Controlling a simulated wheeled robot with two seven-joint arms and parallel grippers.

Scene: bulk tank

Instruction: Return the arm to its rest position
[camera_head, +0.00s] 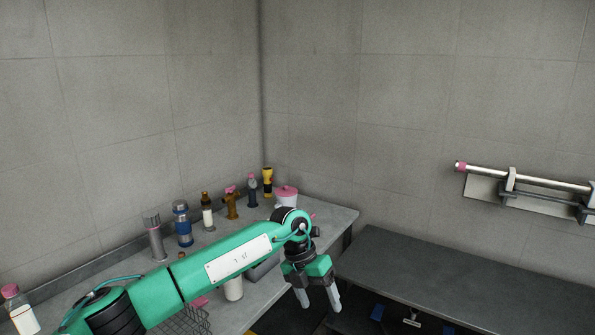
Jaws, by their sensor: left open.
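My left arm is green and black and reaches from the lower left across the light grey counter (339,217). My left gripper (319,301) points down past the counter's right edge, over the gap between the counter and the dark bench. Its two pale fingers are apart with nothing between them. The arm hides part of the counter and some things on it. My right gripper does not show.
Several bottles and flasks, such as a blue one (183,226), line the wall behind the arm. A pink-lidded white tub (286,195) stands near the corner. A wire basket (186,322) is below the arm. The dark bench (450,275) is bare on top. A metal rod (540,180) hangs in a wall holder.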

